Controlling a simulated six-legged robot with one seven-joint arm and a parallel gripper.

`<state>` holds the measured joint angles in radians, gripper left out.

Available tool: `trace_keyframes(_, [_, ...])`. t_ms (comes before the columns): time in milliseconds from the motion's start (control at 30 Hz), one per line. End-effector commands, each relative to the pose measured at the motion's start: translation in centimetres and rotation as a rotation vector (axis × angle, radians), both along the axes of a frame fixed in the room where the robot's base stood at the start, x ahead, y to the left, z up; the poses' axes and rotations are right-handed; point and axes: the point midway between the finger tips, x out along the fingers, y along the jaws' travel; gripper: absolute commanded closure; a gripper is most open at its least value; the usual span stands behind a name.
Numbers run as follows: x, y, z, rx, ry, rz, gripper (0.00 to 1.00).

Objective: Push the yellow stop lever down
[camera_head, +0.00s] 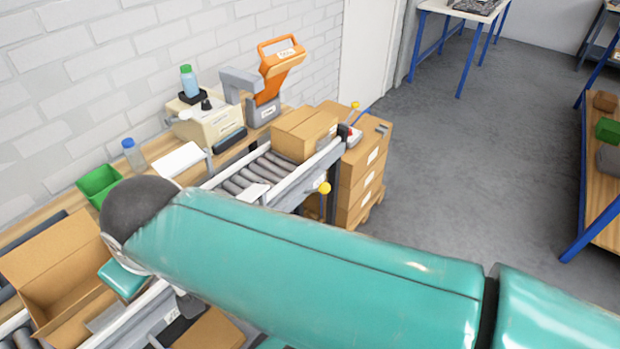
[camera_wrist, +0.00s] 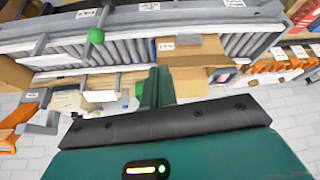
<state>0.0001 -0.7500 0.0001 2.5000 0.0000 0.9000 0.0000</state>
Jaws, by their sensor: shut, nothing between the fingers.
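A yellow ball knob (camera_head: 325,187) shows in the head view on the near side of the roller conveyor (camera_head: 284,190), toward its far end. The lever arm under this knob is hard to make out. A second, smaller yellow knob (camera_head: 354,105) stands higher, by a red and grey part at the conveyor's far end; I cannot tell which is the stop lever. My gripper (camera_wrist: 157,72) is shut and empty in the wrist view, pointing toward the conveyor and a carton. In the wrist view a lever with a green ball knob (camera_wrist: 96,36) stands at the conveyor; no yellow knob is clear there.
A closed carton (camera_head: 304,133) sits on the rollers. Stacked cartons (camera_head: 362,180) stand beyond the conveyor. An open carton (camera_head: 60,262) is at left. A beige machine (camera_head: 208,122) and orange device (camera_head: 279,72) stand along the wall. Grey floor (camera_head: 450,190) at right is clear.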

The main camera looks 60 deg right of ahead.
Motion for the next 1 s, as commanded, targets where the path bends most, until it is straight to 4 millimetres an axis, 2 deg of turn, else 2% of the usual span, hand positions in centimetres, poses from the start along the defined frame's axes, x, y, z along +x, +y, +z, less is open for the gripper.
trace_keyframes(233, [0.5, -0.6, 0.1, 0.007, 0.01, -0.03, 1.0])
trace_keyframes(367, [2.2, -3.3, 0.1, 0.031, 0.048, -0.151, 1.0])
trace_keyframes(467, [4.2, -6.8, -0.2, 0.055, 0.092, -0.305, 1.0])
trace_keyframes(567, [6.0, -11.3, -0.9, 0.071, 0.138, -0.483, 1.0])
trace_keyframes(700, [7.6, -18.2, -2.4, 0.073, 0.194, -0.739, 1.0])
trace_keyframes(867, [7.9, -26.7, -4.8, 0.04, 0.247, -1.031, 1.0])
trace_keyframes(1000, [6.6, -34.1, -7.1, -0.019, 0.282, -1.28, 1.0])
